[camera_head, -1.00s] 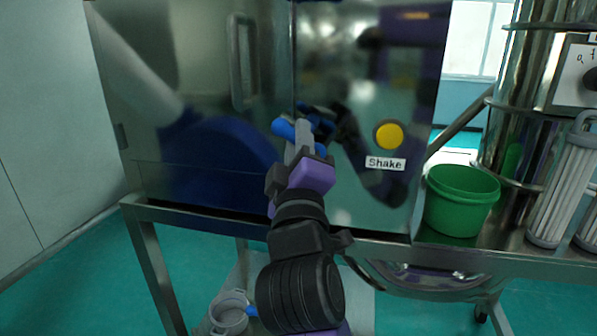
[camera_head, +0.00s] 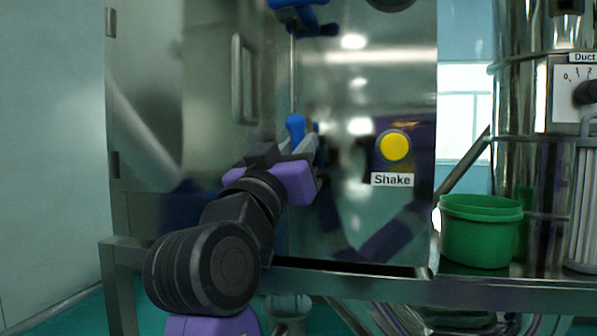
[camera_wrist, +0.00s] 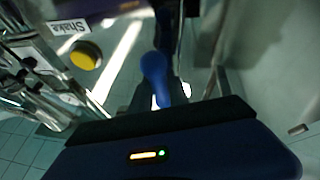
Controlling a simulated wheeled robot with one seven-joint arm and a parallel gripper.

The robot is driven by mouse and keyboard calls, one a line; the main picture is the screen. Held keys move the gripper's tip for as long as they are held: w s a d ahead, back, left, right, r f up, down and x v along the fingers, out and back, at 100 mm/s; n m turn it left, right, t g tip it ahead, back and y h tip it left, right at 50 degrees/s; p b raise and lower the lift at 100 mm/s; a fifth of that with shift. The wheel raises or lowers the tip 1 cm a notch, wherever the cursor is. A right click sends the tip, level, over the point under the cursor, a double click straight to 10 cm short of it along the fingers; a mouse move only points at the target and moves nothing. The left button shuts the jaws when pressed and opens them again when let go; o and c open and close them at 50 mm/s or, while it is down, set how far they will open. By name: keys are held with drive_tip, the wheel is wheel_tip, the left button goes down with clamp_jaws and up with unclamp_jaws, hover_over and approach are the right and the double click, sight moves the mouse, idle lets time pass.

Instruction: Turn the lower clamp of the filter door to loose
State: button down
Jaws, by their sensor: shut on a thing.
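The filter door (camera_head: 190,110) is a shiny metal panel, standing shut as far as I can see, on the left of the cabinet front. The lower clamp (camera_head: 296,125) is a blue handle at the door's right edge, its rounded end pointing upward. My gripper (camera_head: 301,147) is shut on it from below and in front, hiding its lower part. In the wrist view the blue handle (camera_wrist: 154,68) stands between my gripper's fingers (camera_wrist: 160,97). The upper clamp (camera_head: 300,17), also blue, lies roughly level at the top of the picture.
A yellow button (camera_head: 395,146) above the Shake label (camera_head: 392,180) is right of the clamp. A green bucket (camera_head: 478,232) stands on the metal table (camera_head: 510,294) near a steel column (camera_head: 520,95). A long door handle (camera_head: 237,80) is left of the clamp.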

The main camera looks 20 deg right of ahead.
drive_tip(key=shift+f+m+g+h+b, duration=0.1)
drive_tip(key=shift+m+g+h+b, duration=0.2)
drive_tip(key=shift+m+g+b, duration=0.65)
drive_tip(key=shift+m+t, duration=0.25)
drive_tip(key=shift+m, duration=0.2)
drive_tip(key=c, duration=1.3)
unclamp_jaws()
drive_tip(key=shift+a+p, duration=0.1)
drive_tip(key=shift+p, duration=0.2)
drive_tip(key=p+v, duration=0.1)
drive_tip(key=v, duration=0.6)
drive_tip(key=shift+s+a+f, duration=0.15)
drive_tip(key=shift+s+f, duration=0.05)
drive_tip(key=shift+s, duration=0.05)
